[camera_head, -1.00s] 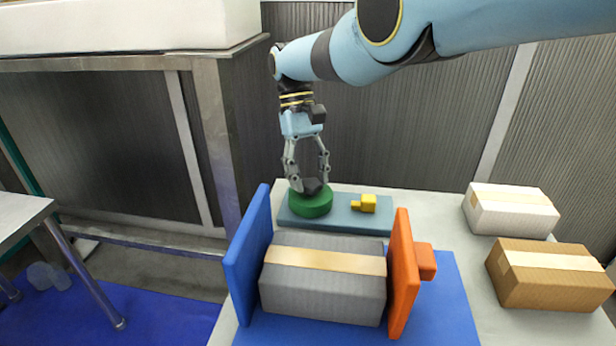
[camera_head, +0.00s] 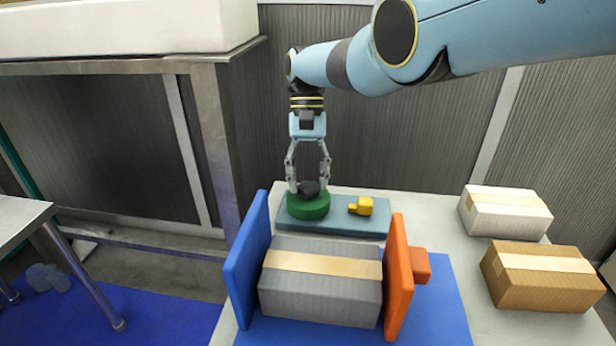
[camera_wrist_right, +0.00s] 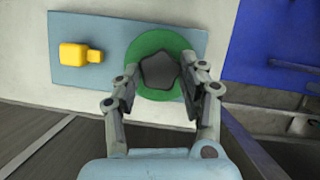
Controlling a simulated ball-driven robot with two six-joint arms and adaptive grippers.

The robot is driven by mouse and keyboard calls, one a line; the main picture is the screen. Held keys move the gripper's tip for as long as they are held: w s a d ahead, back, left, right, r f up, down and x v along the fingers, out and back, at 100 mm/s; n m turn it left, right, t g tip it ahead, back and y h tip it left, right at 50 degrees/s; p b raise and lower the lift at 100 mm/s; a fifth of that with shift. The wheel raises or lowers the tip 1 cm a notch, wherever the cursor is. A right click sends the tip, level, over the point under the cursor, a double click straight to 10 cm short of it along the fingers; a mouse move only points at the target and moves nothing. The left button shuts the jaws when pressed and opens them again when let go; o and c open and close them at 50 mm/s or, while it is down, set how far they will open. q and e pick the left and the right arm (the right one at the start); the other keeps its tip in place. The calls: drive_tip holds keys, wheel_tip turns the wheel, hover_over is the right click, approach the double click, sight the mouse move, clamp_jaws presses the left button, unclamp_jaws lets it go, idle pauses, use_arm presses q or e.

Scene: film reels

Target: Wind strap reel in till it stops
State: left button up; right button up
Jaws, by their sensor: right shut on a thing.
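The strap reel is a green disc (camera_head: 308,206) with a dark lobed knob (camera_head: 309,188) on top, at the left end of a blue-grey base plate (camera_head: 340,228). My right gripper (camera_head: 309,187) points down at the reel and is shut on the knob. In the right wrist view the fingers (camera_wrist_right: 160,88) stand on both sides of the dark knob (camera_wrist_right: 160,71), above the green disc (camera_wrist_right: 138,50). A yellow block with a small stub (camera_head: 361,206) sits on the plate's right part. My left gripper is not in view.
In front of the plate, a grey box with a tan band (camera_head: 320,300) stands between a blue upright panel (camera_head: 248,250) and an orange one (camera_head: 398,280). A white box (camera_head: 505,222) and a brown box (camera_head: 540,285) stand at the right. A steel-legged table is at the left.

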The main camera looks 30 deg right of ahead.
drive_tip(key=o, duration=1.2)
drive_tip(key=shift+c, duration=0.2)
